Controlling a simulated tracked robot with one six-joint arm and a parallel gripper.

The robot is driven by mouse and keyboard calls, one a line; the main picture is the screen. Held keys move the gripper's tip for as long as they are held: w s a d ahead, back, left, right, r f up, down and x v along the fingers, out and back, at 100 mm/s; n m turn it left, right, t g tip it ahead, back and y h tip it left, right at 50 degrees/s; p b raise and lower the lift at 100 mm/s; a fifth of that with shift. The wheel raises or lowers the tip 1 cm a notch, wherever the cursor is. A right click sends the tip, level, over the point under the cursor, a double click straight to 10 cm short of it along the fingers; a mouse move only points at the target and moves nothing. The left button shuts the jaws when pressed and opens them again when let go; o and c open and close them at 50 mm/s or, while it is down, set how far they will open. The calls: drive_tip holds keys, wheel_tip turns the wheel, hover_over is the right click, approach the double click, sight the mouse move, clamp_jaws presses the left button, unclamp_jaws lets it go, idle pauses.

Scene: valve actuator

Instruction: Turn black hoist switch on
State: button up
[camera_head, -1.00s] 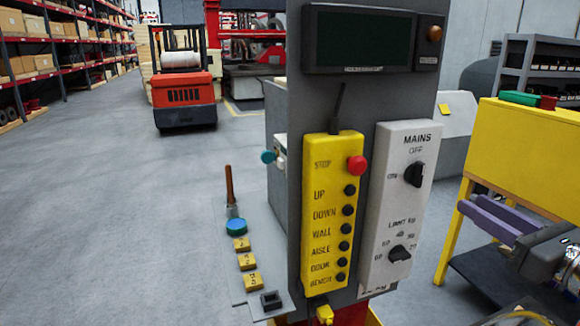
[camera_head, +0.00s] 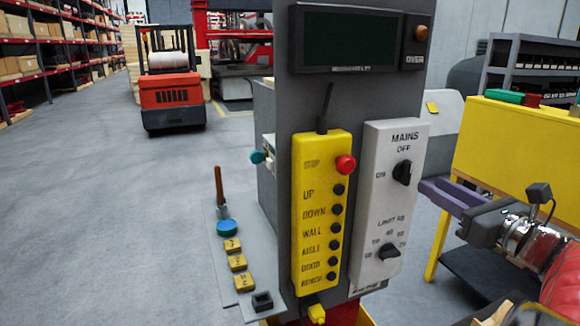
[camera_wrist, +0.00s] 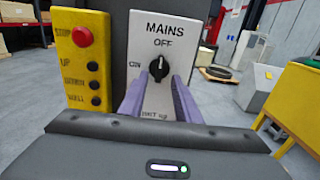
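The black MAINS switch (camera_head: 402,172) is a round knob with a bar grip on a white panel (camera_head: 375,215), with OFF above it and ON to its left. In the wrist view the knob (camera_wrist: 158,68) stands roughly upright, its light mark toward OFF. My gripper (camera_head: 430,189) has purple fingers and is just right of the white panel in the head view. In the wrist view my gripper (camera_wrist: 158,80) is open, one finger on each side below the knob. I cannot tell whether the fingers touch the panel.
A second black LIMIT knob (camera_head: 389,252) sits below. The yellow button box (camera_head: 320,215) with a red STOP button (camera_head: 345,164) is left of the panel. A yellow bench (camera_head: 515,145) stands at the right. A forklift (camera_head: 171,95) is behind on open floor.

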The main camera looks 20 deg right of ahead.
sight(410, 173)
drive_tip(key=shift+w+a, duration=0.1)
drive_tip(key=shift+w, duration=3.35)
drive_tip(key=shift+c, duration=0.2)
clamp_jaws()
